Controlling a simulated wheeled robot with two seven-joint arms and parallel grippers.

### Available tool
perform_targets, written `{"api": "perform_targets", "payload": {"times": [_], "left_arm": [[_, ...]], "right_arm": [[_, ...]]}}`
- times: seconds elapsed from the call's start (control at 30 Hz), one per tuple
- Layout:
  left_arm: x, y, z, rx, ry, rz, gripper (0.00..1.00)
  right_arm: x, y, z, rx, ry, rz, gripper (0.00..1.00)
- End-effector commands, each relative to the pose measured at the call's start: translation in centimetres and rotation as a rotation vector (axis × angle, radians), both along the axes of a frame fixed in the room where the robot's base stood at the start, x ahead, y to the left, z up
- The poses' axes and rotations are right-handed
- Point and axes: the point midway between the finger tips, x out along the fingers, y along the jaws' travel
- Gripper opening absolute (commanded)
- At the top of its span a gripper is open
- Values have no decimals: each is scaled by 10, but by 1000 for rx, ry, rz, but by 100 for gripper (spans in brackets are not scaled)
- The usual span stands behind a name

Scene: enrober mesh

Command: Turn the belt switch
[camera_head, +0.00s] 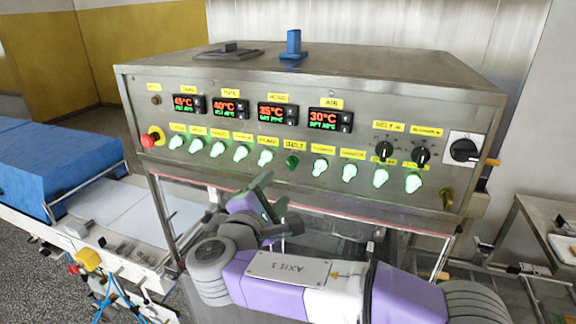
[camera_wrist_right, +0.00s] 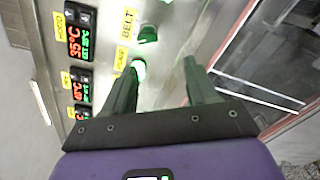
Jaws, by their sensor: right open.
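The belt switch (camera_head: 292,162) is a dark green, unlit knob under a yellow BELT label (camera_head: 294,145) in the row of switches on the steel control panel. It also shows in the right wrist view (camera_wrist_right: 147,34), beyond my fingertips. My right gripper (camera_head: 273,197) is in front of and below the panel, a little left of the belt switch. In the right wrist view its fingers (camera_wrist_right: 160,65) are apart with nothing between them. The left fingertip overlaps the lit switch beside the belt switch. My left gripper is not in view.
Several lit green switches (camera_head: 320,167) flank the belt switch. Temperature displays (camera_head: 330,120) sit above. A red emergency button (camera_head: 149,140) is at the panel's left, a black rotary switch (camera_head: 464,150) at its right. A blue-covered conveyor (camera_head: 60,165) stands left.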

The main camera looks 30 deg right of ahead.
Motion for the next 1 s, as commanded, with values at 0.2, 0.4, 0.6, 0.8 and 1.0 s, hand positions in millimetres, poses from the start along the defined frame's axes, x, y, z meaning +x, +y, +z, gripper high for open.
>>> {"api": "perform_targets", "payload": {"times": [0.2, 0.4, 0.6, 0.8, 1.0], "left_arm": [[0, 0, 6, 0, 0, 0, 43], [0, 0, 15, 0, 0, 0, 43], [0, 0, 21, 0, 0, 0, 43], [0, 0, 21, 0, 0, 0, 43], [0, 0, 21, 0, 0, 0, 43]], "right_arm": [[1, -15, 21, -28, -44, -27, 57], [23, -40, 20, -27, -41, -25, 57], [38, -56, 19, -26, -41, -22, 57], [41, -60, 18, -27, -41, -21, 57], [41, -60, 18, -26, -41, -20, 50]]}}
